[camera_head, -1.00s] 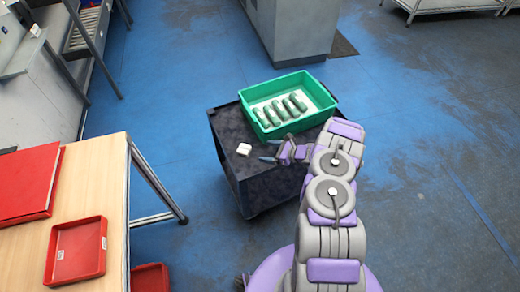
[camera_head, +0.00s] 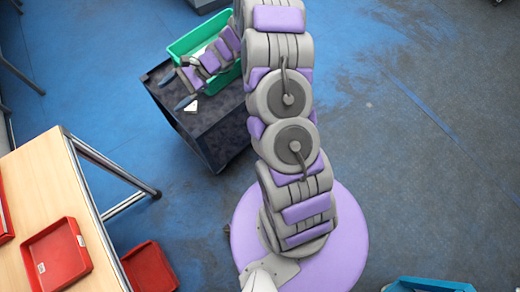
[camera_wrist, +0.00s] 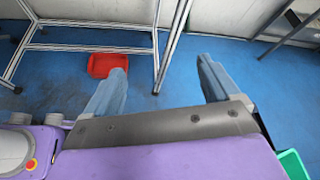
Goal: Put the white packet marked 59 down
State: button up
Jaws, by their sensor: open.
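A small white packet (camera_head: 191,106) shows in the head view by the tip of one of my fingers, which hides part of it. It looks to rest on the black cart top (camera_head: 210,115), beside the green crate. Its marking cannot be read. My gripper (camera_head: 177,90) is above the cart's left part with its fingers spread. In the wrist view my gripper (camera_wrist: 162,66) is open with nothing between the fingers. The packet is not seen in that view.
The green crate (camera_head: 183,47) stands on the cart, partly hidden by my arm. A wooden table (camera_head: 70,190) with a red tray (camera_head: 56,255) is at left. A red bin (camera_head: 149,268) is on the floor. A blue container (camera_head: 430,285) is at the bottom right. Open floor lies right.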

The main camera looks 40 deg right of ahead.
jog(key=s+a+r+n+g+h, duration=0.2)
jog(key=s+r+n, duration=0.2)
jog(key=s+r, duration=0.4)
jog(key=s+a+r+n+g+h, duration=0.25)
jog(key=s+r+n, duration=0.25)
jog(key=s, duration=0.5)
jog(key=s+d+r+n+h, duration=0.1)
jog(key=s+d+n+h, duration=0.1)
jog(key=s, duration=0.5)
jog(key=s+d+r+n+h, duration=0.2)
jog(key=s+d+h, duration=0.1)
jog(key=s+d, duration=0.2)
jog(key=s+d+r+n+t+h, duration=0.1)
jog(key=s+d+r+n+h, duration=0.1)
jog(key=s, duration=0.7)
jog(key=shift+d+h, duration=0.75)
jog(key=shift+d, duration=0.1)
jog(key=shift+c, duration=0.2)
